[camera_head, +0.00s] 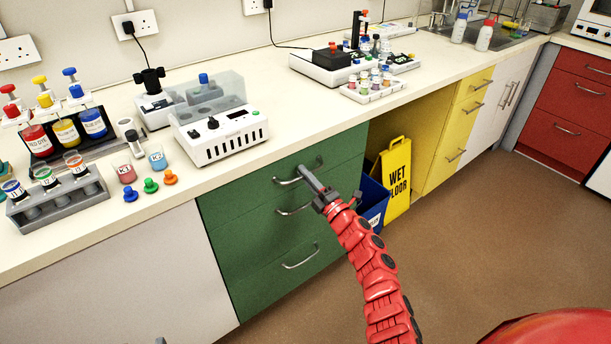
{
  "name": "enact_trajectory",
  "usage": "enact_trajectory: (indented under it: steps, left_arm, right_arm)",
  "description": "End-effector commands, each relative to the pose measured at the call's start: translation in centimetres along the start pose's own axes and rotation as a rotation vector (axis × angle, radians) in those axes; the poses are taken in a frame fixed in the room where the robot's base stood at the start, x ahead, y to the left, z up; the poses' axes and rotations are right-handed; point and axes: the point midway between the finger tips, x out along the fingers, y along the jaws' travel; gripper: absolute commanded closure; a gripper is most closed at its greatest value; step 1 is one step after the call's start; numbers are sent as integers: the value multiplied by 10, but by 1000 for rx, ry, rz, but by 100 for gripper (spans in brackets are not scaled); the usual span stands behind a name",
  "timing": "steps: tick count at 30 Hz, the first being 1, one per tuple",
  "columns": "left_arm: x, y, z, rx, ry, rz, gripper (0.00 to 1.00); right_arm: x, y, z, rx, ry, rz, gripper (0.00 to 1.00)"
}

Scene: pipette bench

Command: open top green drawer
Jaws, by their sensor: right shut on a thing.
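The green drawer unit (235,245) stands under the bench, with three drawer fronts one above another. The top green drawer (240,196) looks flush with the unit. Its metal handle (284,182) is partly hidden by my right gripper. My right gripper (303,172) reaches in from the lower right and is shut on this handle, near its middle. The middle drawer handle (291,211) and the bottom drawer handle (300,258) are free. My left gripper is not in view.
A blue bin (372,200) and a yellow wet-floor sign (397,180) stand just right of the green drawers. The brown floor (480,220) in front is clear. A white machine (225,135) and a tube rack (60,200) stand on the bench above.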

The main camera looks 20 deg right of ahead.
Motion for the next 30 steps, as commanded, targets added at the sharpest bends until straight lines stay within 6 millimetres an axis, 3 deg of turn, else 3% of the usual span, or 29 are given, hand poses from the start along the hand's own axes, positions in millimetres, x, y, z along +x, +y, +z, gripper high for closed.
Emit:
enact_trajectory:
  steps: [8,13,20,30]
  left_arm:
    - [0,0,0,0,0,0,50]
    - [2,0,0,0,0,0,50]
    - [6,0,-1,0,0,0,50]
    - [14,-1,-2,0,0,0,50]
  right_arm:
    - [-5,0,1,-1,-1,-3,100]
    - [-24,6,0,-3,2,-1,100]
    - [-75,18,0,-1,-2,-5,100]
    - [-166,44,1,0,-5,-7,100]
